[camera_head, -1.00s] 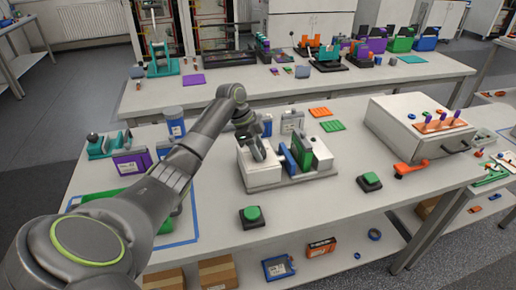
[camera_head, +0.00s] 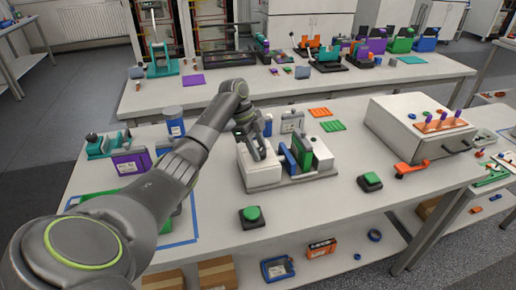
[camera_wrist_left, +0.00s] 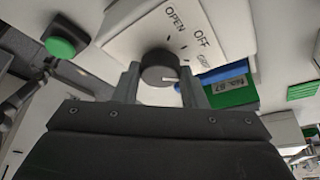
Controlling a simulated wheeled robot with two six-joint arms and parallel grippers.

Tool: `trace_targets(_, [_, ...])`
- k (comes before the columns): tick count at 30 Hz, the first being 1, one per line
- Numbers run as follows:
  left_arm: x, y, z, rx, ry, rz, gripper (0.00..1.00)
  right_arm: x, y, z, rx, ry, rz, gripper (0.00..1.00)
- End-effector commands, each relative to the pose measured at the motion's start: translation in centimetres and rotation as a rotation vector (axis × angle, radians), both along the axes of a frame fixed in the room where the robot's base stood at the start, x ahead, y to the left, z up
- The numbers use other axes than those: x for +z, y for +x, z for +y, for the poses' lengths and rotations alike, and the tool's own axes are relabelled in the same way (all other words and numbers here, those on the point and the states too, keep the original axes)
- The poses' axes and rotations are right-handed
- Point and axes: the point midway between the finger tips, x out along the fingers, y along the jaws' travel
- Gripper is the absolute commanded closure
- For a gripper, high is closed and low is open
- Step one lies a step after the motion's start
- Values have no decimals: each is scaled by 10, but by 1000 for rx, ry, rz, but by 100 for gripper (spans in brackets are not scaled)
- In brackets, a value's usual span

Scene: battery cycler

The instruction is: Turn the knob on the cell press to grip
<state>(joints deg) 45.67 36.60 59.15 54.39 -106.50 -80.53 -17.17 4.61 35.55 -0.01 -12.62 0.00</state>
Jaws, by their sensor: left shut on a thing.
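The cell press (camera_head: 262,176) is a white unit on the near table, with blue and green parts between its two white blocks. Its dark round knob (camera_wrist_left: 158,66) shows in the left wrist view, on a white face marked OPEN, OFF and GRIP. A pale pointer mark on the knob lies to the right and slightly down, roughly toward the GRIP label (camera_wrist_left: 209,75). My left gripper (camera_head: 258,151) is at the press's left block. In the left wrist view its two fingers (camera_wrist_left: 160,84) stand on either side of the knob, shut on it. My right gripper is not in view.
Green buttons on black bases stand in front of the press (camera_head: 251,216) and to its right (camera_head: 369,181). A white box (camera_head: 415,125) with an orange-handled part (camera_head: 409,168) beside it is at the right. A purple box (camera_head: 131,163) stands at the left.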

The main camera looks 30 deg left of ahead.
Motion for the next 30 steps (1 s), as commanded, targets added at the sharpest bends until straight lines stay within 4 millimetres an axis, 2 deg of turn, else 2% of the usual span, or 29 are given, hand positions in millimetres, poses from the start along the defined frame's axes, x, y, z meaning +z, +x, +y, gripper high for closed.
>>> trace_targets(1, [2,1,0,1,2,-5,85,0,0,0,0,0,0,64])
trace_targets(2, [2,1,0,1,2,-6,61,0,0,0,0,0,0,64])
trace_targets(7, [1,1,0,2,2,-3,40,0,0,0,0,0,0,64])
trace_targets(15, [1,0,1,2,1,-1,40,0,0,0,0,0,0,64])
trace_targets(20, [12,0,6,2,2,-4,40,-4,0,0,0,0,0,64])
trace_targets(26, [51,-2,22,4,4,-6,40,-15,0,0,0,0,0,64])
trace_targets(30, [85,-5,36,4,3,-7,40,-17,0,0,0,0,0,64])
